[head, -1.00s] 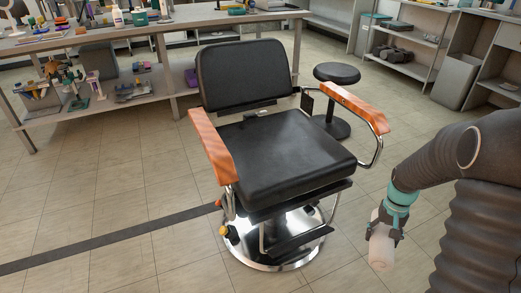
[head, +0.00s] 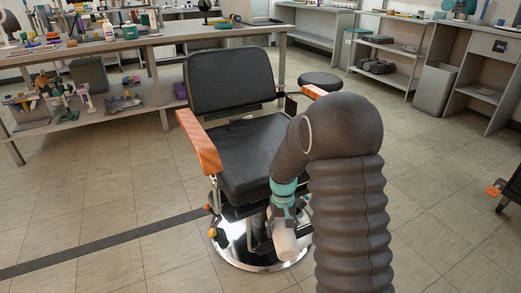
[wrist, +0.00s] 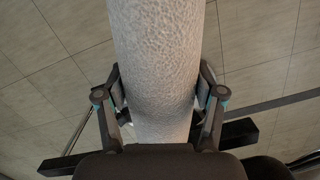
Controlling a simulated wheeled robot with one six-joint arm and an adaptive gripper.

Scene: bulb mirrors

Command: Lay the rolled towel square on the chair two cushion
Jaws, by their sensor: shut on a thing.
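The rolled towel (head: 284,243) is a pale, textured cylinder. My gripper (head: 283,212) is shut on it, and the towel hangs below the fingers, tilted, in front of the chair's base. In the wrist view my gripper (wrist: 160,103) has a finger on each side of the towel (wrist: 158,50), which runs up out of the frame. The black chair cushion (head: 238,150) is flat and bare where it shows. My arm hides its right part. The towel appears in front of and lower than the cushion's front edge, apart from it as far as I can tell.
The chair has a black backrest (head: 230,80) and orange-brown armrests; the left armrest (head: 199,144) is in clear view. Its round chrome base (head: 232,250) stands on the tiled floor. A black stool (head: 321,79) is behind. A cluttered workbench (head: 150,38) stands at the back left.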

